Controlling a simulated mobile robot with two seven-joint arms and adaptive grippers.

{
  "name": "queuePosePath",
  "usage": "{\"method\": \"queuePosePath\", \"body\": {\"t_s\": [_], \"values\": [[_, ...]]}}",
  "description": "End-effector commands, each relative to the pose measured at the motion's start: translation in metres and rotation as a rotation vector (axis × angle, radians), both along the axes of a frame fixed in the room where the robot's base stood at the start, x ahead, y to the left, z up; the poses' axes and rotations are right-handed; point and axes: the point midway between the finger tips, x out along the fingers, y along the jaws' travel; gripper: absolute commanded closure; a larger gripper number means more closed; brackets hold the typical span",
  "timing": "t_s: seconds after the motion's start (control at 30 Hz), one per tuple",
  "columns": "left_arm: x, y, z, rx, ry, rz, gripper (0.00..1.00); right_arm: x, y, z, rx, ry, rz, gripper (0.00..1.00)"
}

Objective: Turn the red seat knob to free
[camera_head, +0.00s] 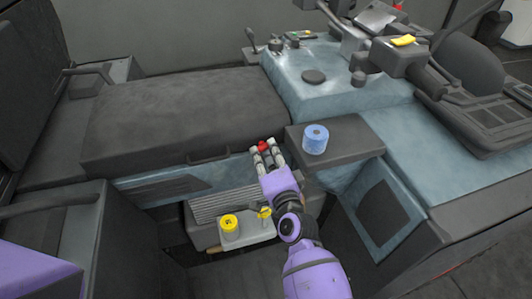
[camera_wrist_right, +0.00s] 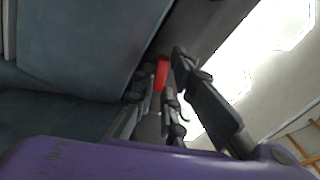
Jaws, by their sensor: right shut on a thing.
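The red seat knob (camera_head: 264,146) shows between the fingertips of my right gripper (camera_head: 265,151), at the front of the console below the dark bench cushion. In the right wrist view the red knob (camera_wrist_right: 161,75) stands between the two fingers of the right gripper (camera_wrist_right: 160,85), which is shut on it. The fingers hide part of the knob, and its turned position cannot be told. My left gripper is not in view; only purple parts of my own body show at the lower left.
A blue roll (camera_head: 315,139) stands on the dark shelf (camera_head: 349,151) right of my gripper. A yellow-capped container (camera_head: 229,224) and a smaller yellow item (camera_head: 264,212) sit on a low ledge just below. The dark bench cushion (camera_head: 180,115) lies behind with its top clear.

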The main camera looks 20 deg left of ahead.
Motion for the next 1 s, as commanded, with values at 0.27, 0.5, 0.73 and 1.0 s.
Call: {"method": "queuePosePath", "body": {"t_s": [0.27,0.5,0.73,1.0], "values": [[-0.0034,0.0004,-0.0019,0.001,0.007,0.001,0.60,-0.0008,0.0005,-0.0017,0.101,0.073,0.002,1.00],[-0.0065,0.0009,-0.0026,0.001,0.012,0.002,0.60,-0.0009,0.0006,-0.0016,0.131,0.093,0.002,1.00],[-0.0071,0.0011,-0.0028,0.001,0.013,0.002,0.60,-0.0010,0.0007,-0.0016,0.135,0.096,0.002,1.00],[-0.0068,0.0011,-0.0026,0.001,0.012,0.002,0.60,-0.0010,0.0007,-0.0015,0.136,0.095,0.001,0.73]]}}
